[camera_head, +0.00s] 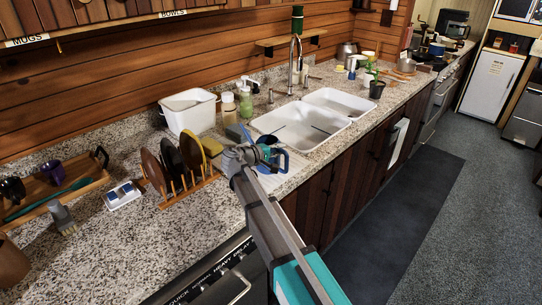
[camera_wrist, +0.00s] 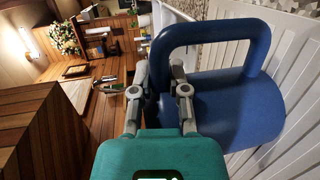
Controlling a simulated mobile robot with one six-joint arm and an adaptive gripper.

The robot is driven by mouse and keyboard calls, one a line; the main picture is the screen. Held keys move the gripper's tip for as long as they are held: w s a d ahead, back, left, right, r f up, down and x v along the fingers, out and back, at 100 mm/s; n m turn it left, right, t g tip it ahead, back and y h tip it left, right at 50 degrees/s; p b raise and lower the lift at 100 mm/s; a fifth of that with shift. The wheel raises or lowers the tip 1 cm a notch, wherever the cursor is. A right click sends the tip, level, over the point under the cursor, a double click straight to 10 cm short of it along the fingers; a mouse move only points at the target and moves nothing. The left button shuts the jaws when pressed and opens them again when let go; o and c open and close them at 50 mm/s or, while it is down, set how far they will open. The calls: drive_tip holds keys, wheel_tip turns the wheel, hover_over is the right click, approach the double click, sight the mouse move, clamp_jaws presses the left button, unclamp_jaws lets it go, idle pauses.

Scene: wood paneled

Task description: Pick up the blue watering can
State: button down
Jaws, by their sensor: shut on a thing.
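The blue watering can (camera_wrist: 235,105) fills the right of the wrist view, with its loop handle (camera_wrist: 200,32) towards the top. My gripper (camera_wrist: 160,78) is shut on the near part of the can, around the lower end of the handle. The exact contact is partly hidden by the fingers. In the head view the can (camera_head: 279,162) shows at the end of my arm, over the ribbed white drainboard left of the sink. I cannot tell whether the can touches the drainboard.
The double white sink (camera_head: 300,125) lies just behind the can, with a tall faucet (camera_head: 294,65). A white tub (camera_head: 190,113) and a green soap bottle (camera_head: 246,103) are behind. The floor (camera_head: 420,215) on the right is clear.

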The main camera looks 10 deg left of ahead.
drive_tip(key=shift+r, duration=0.1)
idle(0.3)
wheel_tip(320, 180, up, 3)
drive_tip(key=p, duration=0.3)
drive_tip(key=s+a+r+p, duration=0.5)
drive_tip(key=s+r+p, duration=0.4)
drive_tip(key=s, duration=0.3)
drive_tip(key=shift+s+a+r+p, duration=0.35)
drive_tip(key=shift+a+r+p, duration=0.05)
drive_tip(key=shift+p, duration=0.15)
